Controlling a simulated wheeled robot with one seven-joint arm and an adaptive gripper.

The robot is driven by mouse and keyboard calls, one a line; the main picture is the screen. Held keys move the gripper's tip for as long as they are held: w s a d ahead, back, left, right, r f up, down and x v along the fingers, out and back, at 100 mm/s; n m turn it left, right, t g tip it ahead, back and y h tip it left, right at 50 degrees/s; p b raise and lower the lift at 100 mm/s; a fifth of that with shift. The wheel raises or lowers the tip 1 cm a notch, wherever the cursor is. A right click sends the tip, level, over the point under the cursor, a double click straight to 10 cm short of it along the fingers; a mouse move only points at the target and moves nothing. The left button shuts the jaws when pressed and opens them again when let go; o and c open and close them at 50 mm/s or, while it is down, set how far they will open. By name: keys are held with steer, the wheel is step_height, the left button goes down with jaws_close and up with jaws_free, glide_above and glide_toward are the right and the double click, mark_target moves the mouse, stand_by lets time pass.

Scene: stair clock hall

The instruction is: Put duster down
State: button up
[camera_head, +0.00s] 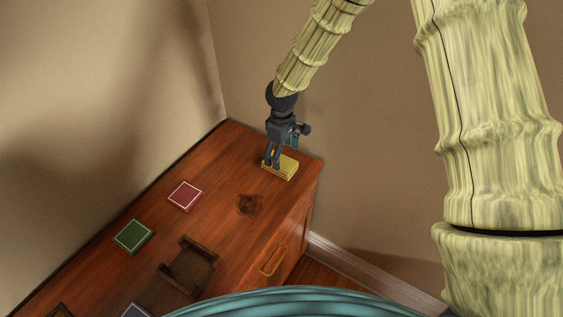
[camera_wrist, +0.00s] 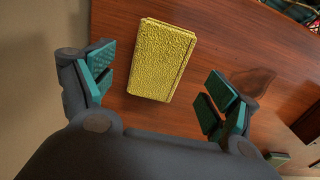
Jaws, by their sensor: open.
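A yellow block with a rough surface (camera_head: 285,167), which looks like the duster, lies flat on the reddish wooden cabinet top (camera_head: 222,172) near its far right corner. My gripper (camera_head: 270,162) points down right over it. In the wrist view the yellow block (camera_wrist: 160,58) lies between and a little beyond the spread fingers of my gripper (camera_wrist: 158,88). A gap shows on both sides, so the teal finger pads do not touch it. My gripper is open and empty. In the head view the fingers hide the block's left part.
A red square (camera_head: 184,195) and a green square (camera_head: 133,236) lie along the left. Walls rise behind and left. The cabinet's right edge is close to the block.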

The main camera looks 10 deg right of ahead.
mark_target(281, 163)
step_height(281, 163, up, 6)
steer(key=b, duration=0.1)
stand_by(0.4)
steer(key=shift+a, duration=0.1)
